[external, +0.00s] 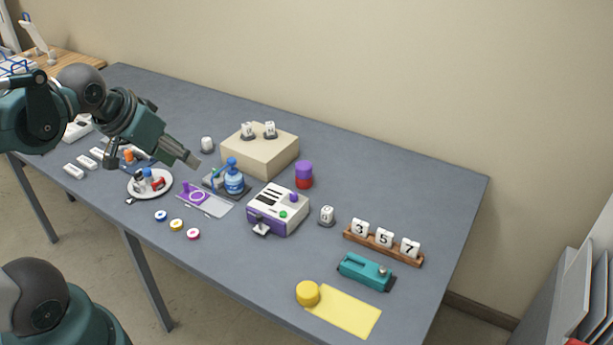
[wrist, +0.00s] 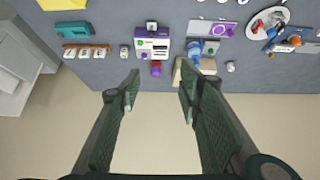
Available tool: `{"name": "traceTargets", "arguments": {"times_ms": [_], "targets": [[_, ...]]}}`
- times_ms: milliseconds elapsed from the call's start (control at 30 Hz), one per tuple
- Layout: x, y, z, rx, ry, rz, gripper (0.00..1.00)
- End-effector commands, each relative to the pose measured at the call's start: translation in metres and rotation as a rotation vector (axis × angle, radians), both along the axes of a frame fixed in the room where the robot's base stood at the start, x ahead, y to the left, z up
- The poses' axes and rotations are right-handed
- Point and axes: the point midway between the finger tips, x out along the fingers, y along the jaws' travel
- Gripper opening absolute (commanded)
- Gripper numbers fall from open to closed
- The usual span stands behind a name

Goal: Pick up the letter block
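My gripper (external: 190,161) is raised above the left half of the table. In the wrist view my gripper (wrist: 160,90) is open, with nothing between its fingers.
The beige box (external: 260,155), white-and-purple machine (external: 278,208) and red-and-purple cylinder (external: 304,175) fill mid-table. A wooden rack (external: 383,246) holds blocks marked 3, 5, 7. A teal device (external: 366,271) and yellow sheet (external: 345,310) lie at front right. The right-hand back tabletop is clear.

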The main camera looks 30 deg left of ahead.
Motion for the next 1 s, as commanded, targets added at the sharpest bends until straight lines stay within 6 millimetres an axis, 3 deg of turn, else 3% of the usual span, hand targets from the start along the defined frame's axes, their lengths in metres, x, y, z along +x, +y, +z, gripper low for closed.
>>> {"name": "traceTargets", "arguments": {"times_ms": [367,1000], "targets": [[0.020,-0.006,0.002,0.025,0.030,-0.067,0.35],[0.097,-0.032,-0.009,0.100,0.131,-0.345,0.35]]}}
